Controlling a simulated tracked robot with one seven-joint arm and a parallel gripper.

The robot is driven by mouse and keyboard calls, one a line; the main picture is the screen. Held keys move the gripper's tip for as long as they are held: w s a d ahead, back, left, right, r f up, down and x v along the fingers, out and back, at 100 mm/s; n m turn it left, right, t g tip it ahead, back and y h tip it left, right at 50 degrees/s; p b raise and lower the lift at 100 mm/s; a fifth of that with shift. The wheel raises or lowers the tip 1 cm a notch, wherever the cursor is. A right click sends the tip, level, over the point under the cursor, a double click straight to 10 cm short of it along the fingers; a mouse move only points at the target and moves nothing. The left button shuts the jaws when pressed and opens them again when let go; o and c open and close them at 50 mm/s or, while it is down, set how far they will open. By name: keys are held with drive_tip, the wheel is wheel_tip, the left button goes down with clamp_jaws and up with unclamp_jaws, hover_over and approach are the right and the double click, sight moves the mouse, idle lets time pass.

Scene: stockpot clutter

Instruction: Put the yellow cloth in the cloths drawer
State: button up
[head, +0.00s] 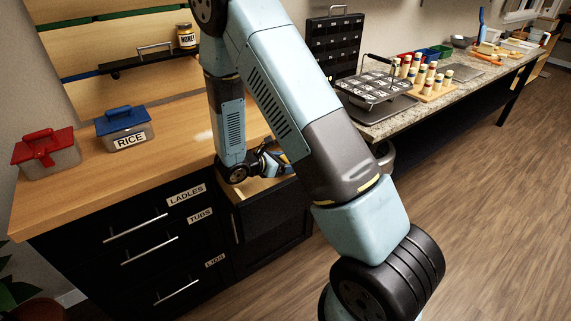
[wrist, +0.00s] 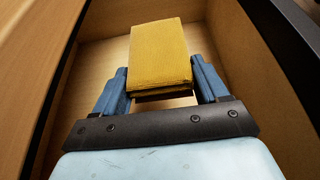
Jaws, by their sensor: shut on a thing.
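The yellow cloth (wrist: 160,48) is a folded, thick block held between the blue fingers of my gripper (wrist: 159,75) in the wrist view. The gripper is shut on its sides. Below and around it is the light wooden inside of an open drawer (wrist: 222,118). In the head view my gripper (head: 272,160) points into the open drawer (head: 256,188) at the right end of the wooden counter. My arm hides much of the cloth and drawer there. I cannot read a label on this drawer, nor tell whether the cloth touches its floor.
Shut black drawers labelled LADLES (head: 186,196) and TUBS (head: 200,215) are to the left. A red-lidded box (head: 48,155) and a blue-lidded RICE box (head: 124,128) stand on the counter. A stone counter (head: 385,122) with racks is at right. The wooden floor is clear.

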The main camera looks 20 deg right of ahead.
drive_tip(key=shift+f, duration=0.2)
drive_tip(key=shift+f, duration=0.6)
drive_tip(key=o, duration=1.1)
drive_tip(key=shift+c, duration=0.2)
